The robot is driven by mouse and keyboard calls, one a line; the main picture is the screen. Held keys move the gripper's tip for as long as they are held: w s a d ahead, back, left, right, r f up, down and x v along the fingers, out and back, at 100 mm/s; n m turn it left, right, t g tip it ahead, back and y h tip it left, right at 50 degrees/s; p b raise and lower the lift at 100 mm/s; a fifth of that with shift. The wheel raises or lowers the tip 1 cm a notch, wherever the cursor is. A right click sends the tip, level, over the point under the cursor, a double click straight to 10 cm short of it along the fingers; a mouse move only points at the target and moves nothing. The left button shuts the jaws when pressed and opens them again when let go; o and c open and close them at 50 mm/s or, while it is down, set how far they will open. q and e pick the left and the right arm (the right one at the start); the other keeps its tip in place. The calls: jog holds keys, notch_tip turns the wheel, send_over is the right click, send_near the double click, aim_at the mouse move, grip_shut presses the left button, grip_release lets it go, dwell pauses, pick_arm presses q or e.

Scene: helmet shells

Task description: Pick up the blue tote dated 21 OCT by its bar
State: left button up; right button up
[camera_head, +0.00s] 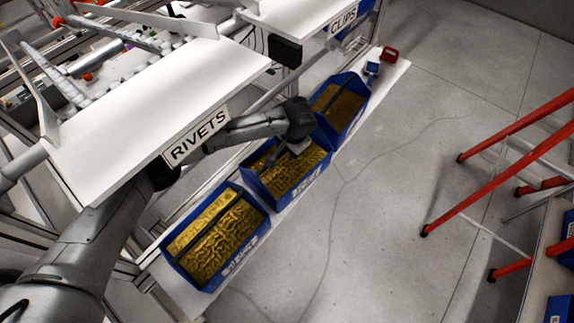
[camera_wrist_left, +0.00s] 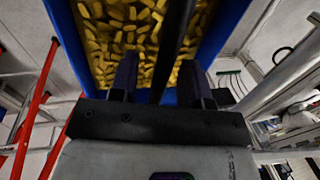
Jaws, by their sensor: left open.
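Three blue totes filled with gold-coloured pieces stand in a row on a low white shelf: a near tote (camera_head: 232,268), a middle tote (camera_head: 262,190) and a far tote (camera_head: 352,80). Each has a dark bar across its top. Pale labels show on their fronts, but no date can be read. My left gripper (camera_head: 284,156) is over the middle tote at its bar. In the left wrist view my left gripper (camera_wrist_left: 160,78) is open, with the dark bar (camera_wrist_left: 174,45) running between its two fingers, above the gold pieces. Contact cannot be told. My right gripper is out of view.
A white upper shelf marked RIVETS (camera_head: 196,136) overhangs my left arm; another sign reads CLIPS (camera_head: 343,20). A red item (camera_head: 390,54) sits at the low shelf's far end. Red rails (camera_head: 500,165) stand at right. The grey floor between is clear.

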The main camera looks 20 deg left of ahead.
pick_arm(q)
grip_shut()
jog(key=shift+r, duration=0.1)
dwell(1.2)
